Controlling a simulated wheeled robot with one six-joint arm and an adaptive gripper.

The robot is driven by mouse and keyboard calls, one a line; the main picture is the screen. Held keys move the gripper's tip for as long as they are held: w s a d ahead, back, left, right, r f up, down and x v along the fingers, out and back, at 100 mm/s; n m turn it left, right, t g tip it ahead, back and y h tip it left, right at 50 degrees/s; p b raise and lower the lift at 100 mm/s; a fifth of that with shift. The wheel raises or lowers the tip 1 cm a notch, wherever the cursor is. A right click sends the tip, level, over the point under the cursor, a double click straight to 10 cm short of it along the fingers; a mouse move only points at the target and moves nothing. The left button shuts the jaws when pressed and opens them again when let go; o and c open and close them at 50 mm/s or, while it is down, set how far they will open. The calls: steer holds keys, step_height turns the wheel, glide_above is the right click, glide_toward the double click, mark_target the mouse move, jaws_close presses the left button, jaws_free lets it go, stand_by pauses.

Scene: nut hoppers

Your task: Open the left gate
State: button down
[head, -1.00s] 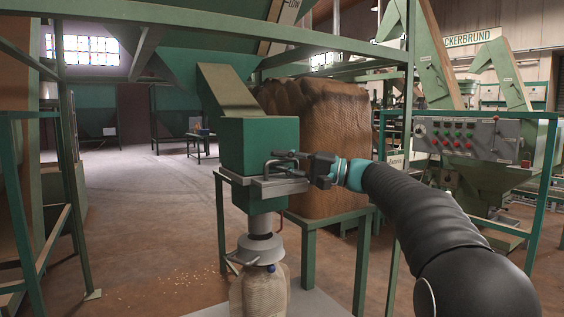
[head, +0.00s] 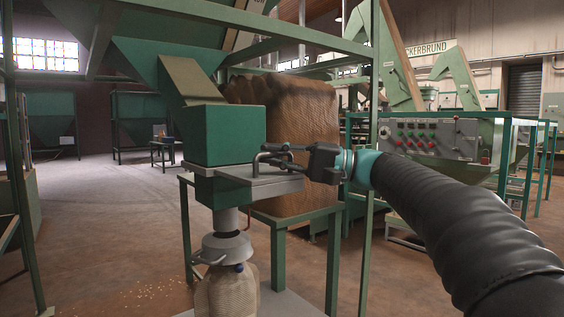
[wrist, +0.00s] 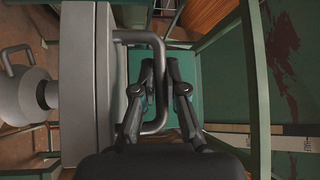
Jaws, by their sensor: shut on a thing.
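The gate (head: 275,187) is a grey slide plate under the green hopper box (head: 236,137). It sticks out to the right past the box's right edge. Its bent bar handle (head: 257,162) stands on the front side of the plate. My gripper (head: 278,153) reaches in from the right, with its fingers closed about the handle. In the wrist view, the handle (wrist: 160,112) passes between the two fingers of my gripper (wrist: 159,70), and the grey plate (wrist: 88,75) lies to the left. The fingers partly hide the handle's bar.
A grey spout (head: 227,245) hangs below the box, over a filled sack (head: 228,292). Green frame posts (head: 334,262) stand close on the right. A control panel (head: 430,138) stands behind my arm. The floor at left is open, with some spilled nuts (head: 150,297).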

steer(key=c, duration=1.5)
jaws_free()
steer(key=d, duration=0.4)
steer(key=d+f, duration=0.1)
steer(key=d, duration=0.7)
steer(key=shift+s+f, duration=0.1)
steer(key=shift+f, duration=0.3)
steer(key=shift+a, duration=0.1)
